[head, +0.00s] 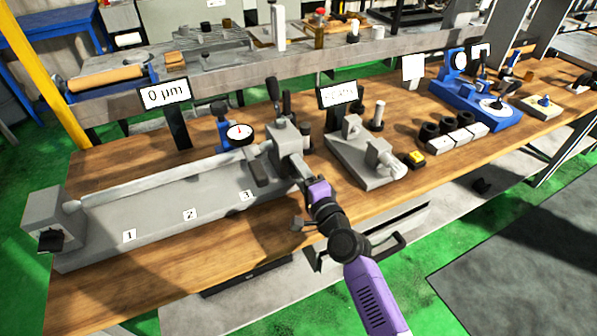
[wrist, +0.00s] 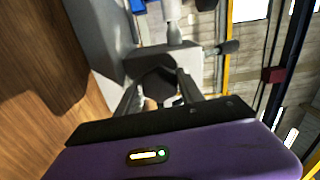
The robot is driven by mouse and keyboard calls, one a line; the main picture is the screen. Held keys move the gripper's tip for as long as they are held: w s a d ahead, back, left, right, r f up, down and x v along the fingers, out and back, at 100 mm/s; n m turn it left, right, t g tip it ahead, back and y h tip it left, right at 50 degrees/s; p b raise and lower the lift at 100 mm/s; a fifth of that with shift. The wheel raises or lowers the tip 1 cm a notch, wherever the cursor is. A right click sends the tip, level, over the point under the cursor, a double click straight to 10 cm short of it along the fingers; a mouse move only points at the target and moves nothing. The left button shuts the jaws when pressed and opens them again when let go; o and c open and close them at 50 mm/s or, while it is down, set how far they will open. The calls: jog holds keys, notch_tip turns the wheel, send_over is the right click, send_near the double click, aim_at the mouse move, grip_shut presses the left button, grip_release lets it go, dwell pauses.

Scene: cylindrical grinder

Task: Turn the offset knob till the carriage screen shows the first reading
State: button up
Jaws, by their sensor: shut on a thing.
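My gripper (head: 303,182) reaches the right end of the long grey grinder bed, at the grey head block (head: 287,140). In the wrist view, my gripper (wrist: 158,100) has its two fingers on either side of a dark round knob (wrist: 156,84) on the grey block, shut on it. The knob is hidden behind my wrist in the head view. A screen (head: 164,94) behind the bed reads 0 µm. A second screen (head: 337,93), right of the head block, has a reading too blurred to make out. I cannot tell which is the carriage screen.
A dial gauge (head: 239,133) stands behind the bed, whose front has labels 1, 2 and 3. A lever (head: 272,90) rises near the head block.

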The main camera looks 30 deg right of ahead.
jog(key=shift+f, duration=0.1)
dwell(0.3)
jog(key=o, duration=1.4)
jog(key=shift+s, duration=3.95)
